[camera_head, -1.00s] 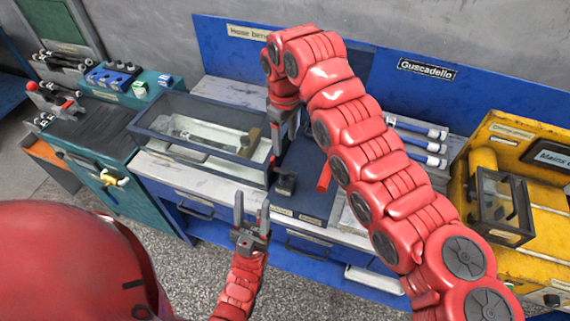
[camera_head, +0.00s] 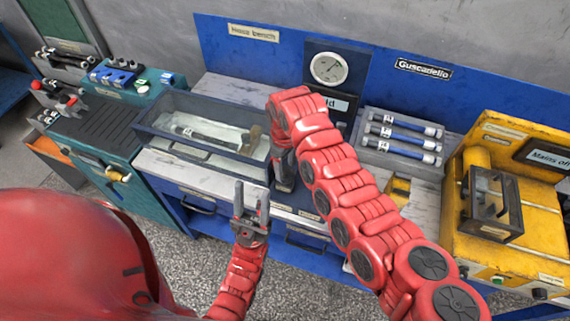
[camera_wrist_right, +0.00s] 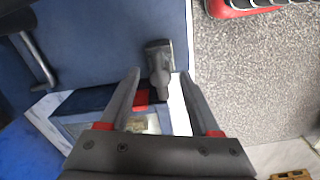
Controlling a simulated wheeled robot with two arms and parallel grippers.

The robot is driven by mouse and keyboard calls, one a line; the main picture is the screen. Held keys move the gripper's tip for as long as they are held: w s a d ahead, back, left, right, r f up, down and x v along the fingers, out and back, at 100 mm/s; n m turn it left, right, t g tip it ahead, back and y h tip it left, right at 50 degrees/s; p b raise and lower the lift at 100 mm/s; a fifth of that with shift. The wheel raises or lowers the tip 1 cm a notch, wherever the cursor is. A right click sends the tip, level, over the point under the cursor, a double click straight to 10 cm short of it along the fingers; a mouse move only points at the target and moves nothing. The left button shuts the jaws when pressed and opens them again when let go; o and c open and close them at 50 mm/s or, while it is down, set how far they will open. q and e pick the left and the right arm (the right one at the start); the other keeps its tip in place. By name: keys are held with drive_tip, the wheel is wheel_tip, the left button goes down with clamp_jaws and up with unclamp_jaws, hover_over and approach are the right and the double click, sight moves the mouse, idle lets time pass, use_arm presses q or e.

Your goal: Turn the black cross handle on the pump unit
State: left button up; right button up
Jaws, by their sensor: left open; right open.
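A dark handle-like part (camera_wrist_right: 160,65), which looks like the black handle, shows in the right wrist view beyond my right gripper (camera_wrist_right: 160,74), whose two fingers stand apart on either side of it. Its full cross shape cannot be made out, nor can contact. In the head view my right gripper (camera_head: 284,176) points down over the front of the dark blue pump unit, and hides the handle there. The unit's rear panel (camera_head: 345,66) carries a round gauge. My left gripper (camera_head: 251,196) is open and empty, pointing up in front of the bench.
A clear-walled tank (camera_head: 195,158) stands left of the right gripper. A grey tray of blue cylinders (camera_head: 400,150) lies at the back right. A yellow power unit (camera_head: 540,215) is far right, a teal cabinet (camera_head: 95,150) far left. Floor is clear in front.

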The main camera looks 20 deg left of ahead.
drive_tip(key=shift+c, duration=0.3)
clamp_jaws()
drive_tip(key=shift+f+n+b, duration=0.1)
drive_tip(key=shift+n+b, duration=0.3)
drive_tip(key=shift+b, duration=0.25)
drive_tip(key=n+b, duration=0.8)
drive_tip(key=b, duration=0.2)
drive_tip(key=shift+f, duration=0.15)
drive_tip(key=n+b, duration=0.3)
drive_tip(key=n, duration=0.1)
drive_tip(key=shift+n+b, duration=0.3)
drive_tip(key=shift+n, duration=0.1)
drive_tip(key=shift+r+n+b, duration=0.15)
drive_tip(key=shift+n+b, duration=0.25)
drive_tip(key=shift+n, duration=0.7)
drive_tip(key=shift+r+n+b, duration=0.15)
drive_tip(key=shift+n+b, duration=0.25)
drive_tip(key=shift+n, duration=0.7)
